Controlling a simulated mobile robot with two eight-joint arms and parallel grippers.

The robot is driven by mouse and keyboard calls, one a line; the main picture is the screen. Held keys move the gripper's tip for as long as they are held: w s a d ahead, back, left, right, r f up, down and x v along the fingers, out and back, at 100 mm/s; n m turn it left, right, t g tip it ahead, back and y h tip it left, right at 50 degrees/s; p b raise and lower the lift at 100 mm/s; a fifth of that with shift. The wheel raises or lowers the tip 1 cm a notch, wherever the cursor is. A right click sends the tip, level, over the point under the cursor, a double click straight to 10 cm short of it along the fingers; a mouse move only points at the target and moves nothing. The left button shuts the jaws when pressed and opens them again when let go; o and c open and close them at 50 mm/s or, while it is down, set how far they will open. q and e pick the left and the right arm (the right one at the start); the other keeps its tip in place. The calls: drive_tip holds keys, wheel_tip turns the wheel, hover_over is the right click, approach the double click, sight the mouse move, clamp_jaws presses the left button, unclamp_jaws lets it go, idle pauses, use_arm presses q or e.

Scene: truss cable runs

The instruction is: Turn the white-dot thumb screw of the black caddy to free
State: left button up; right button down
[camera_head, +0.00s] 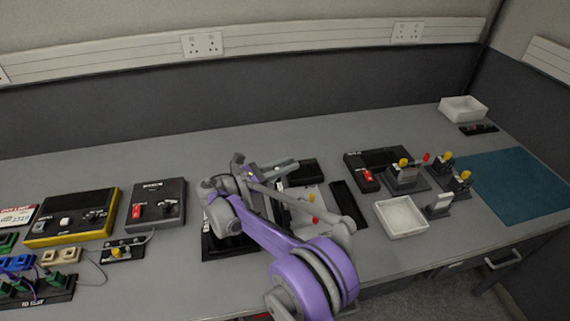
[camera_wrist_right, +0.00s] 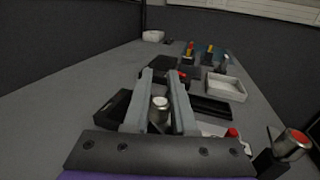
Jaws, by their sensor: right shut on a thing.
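My right gripper (camera_head: 292,165) reaches over the middle of the bench. In the right wrist view its two grey fingers (camera_wrist_right: 164,82) stand on either side of a silver thumb screw (camera_wrist_right: 160,106) with a pale top, and are shut on it. The dot on its top is too small to read clearly. A silver screw with a red top (camera_wrist_right: 294,142) stands on a black part at the right of that view. Black caddy parts (camera_head: 214,247) show below my right arm, which hides much of them. My left gripper is not in view.
A black tray (camera_head: 348,204) lies right of my arm. Further right are a white open box (camera_head: 401,217), a black unit with a red switch (camera_head: 368,177) and yellow-topped fixtures (camera_head: 403,163). Control boxes (camera_head: 157,203) stand at left.

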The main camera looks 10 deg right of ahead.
drive_tip(key=shift+s+d+m+g+h, duration=0.1)
drive_tip(key=shift+s+m+g+h, duration=0.1)
drive_tip(key=shift+m+g, duration=0.75)
drive_tip(key=shift+s+m+g+h, duration=0.15)
drive_tip(key=shift+m+g, duration=0.4)
drive_tip(key=shift+g, duration=0.8)
drive_tip(key=c, duration=0.7)
unclamp_jaws()
